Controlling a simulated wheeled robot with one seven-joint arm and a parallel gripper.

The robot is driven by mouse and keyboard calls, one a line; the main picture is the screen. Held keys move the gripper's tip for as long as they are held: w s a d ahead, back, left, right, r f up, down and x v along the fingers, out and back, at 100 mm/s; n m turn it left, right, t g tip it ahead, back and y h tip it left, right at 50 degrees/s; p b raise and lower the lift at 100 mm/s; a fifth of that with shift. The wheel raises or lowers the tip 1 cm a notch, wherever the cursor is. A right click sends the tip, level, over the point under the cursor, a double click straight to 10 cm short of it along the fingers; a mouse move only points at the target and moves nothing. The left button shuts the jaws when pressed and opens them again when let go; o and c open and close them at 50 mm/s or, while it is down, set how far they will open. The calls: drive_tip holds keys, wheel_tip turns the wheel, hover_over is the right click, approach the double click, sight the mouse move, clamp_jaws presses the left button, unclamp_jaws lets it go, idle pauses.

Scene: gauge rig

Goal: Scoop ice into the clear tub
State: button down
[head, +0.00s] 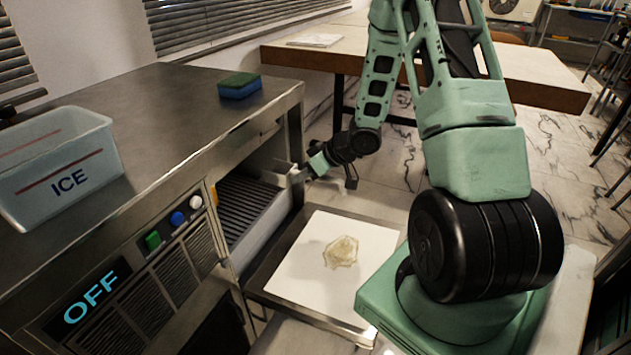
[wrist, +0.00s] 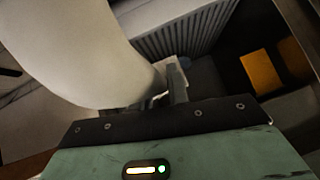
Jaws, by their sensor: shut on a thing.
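The clear tub (head: 62,165), marked ICE with a red line, stands upright on the steel counter at the left of the head view. Its inside looks empty from here. My gripper (head: 300,174) is at the machine's opening, shut on a small pale thing (head: 284,176) that may be a scoop's handle. In the wrist view my gripper (wrist: 172,92) has a large smooth cream shape (wrist: 75,50) beside its fingers; I cannot tell whether this is the scoop. The ribbed bin (head: 247,212) inside the machine is partly hidden, and no ice is clearly visible in it.
The lowered white door panel (head: 300,275) bears a yellowish translucent lump or patch (head: 341,252). The machine's display (head: 90,297) reads OFF, near green, blue and white buttons. A green-and-blue sponge (head: 239,86) lies on the counter. A wooden table (head: 525,75) stands behind my arm.

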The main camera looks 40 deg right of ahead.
drive_tip(key=w+a+f, duration=0.2)
drive_tip(key=w, duration=0.3)
drive_tip(key=w+a+f, duration=0.1)
drive_tip(key=w+f, duration=0.1)
drive_tip(key=w, duration=0.3)
drive_tip(key=w+a+f+b, duration=0.1)
drive_tip(key=w+a+f, duration=0.1)
drive_tip(key=w, duration=0.3)
drive_tip(key=shift+a+f, duration=0.3)
drive_tip(key=shift+f, duration=0.2)
idle(0.4)
